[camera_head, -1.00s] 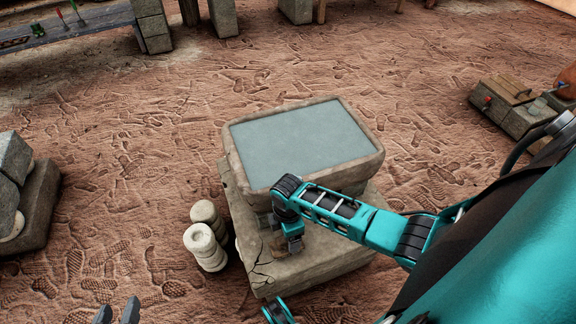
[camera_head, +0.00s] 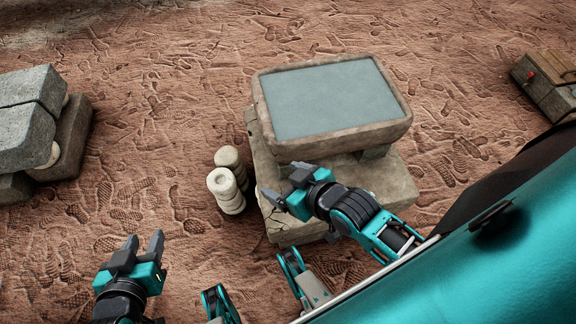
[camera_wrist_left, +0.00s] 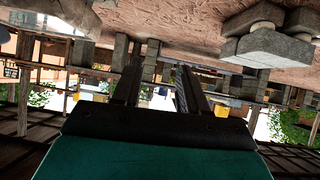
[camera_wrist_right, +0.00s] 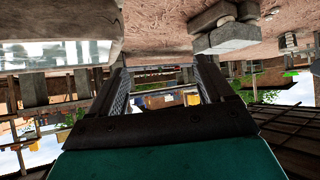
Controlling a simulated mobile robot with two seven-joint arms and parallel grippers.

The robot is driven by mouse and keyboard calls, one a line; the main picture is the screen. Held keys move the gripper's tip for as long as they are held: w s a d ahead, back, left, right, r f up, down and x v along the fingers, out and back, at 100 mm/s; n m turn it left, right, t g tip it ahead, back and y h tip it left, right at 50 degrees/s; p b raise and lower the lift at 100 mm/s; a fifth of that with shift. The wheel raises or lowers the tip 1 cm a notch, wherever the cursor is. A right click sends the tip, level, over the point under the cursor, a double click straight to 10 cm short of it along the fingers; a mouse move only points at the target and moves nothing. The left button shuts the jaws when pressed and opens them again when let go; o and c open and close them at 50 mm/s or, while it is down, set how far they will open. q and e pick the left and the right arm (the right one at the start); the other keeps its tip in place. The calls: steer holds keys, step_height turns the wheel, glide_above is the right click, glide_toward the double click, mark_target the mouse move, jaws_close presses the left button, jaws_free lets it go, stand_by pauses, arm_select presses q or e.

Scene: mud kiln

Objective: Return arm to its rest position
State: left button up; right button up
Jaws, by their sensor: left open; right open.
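My left gripper (camera_head: 143,248) is open and empty at the lower left of the head view, above bare ground. Its two fingers also show in the left wrist view (camera_wrist_left: 158,85), with nothing between them. My right gripper (camera_head: 283,184) is open and empty in front of the stone basin (camera_head: 402,117), over the front left part of the basin's stone base (camera_head: 385,183). In the right wrist view its fingers (camera_wrist_right: 162,85) stand wide apart with nothing held. The right arm is bent back toward my teal body.
Stacked grey stone blocks (camera_head: 30,115) stand at the left. A stone and wood stand (camera_head: 548,88) is at the far right.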

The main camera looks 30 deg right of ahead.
arm_select(q)
steer(key=s+a+r+y+p, duration=0.1)
steer(key=a+r+p, duration=0.2)
steer(key=r+p, duration=0.6)
steer(key=p, duration=0.4)
steer(key=shift+s+r+p, duration=0.15)
steer(key=shift+s+p, duration=0.15)
steer(key=shift+p, duration=0.05)
arm_select(e)
steer(key=s+d+r+m+h, duration=0.1)
steer(key=d+r, duration=0.2)
steer(key=r, duration=0.8)
steer(key=shift+s+t, duration=0.3)
steer(key=shift+s, duration=0.05)
arm_select(q)
steer(key=shift+d, duration=0.1)
steer(key=shift+w+r, duration=0.15)
steer(key=shift+w, duration=0.1)
arm_select(e)
steer(key=shift+c, duration=0.4)
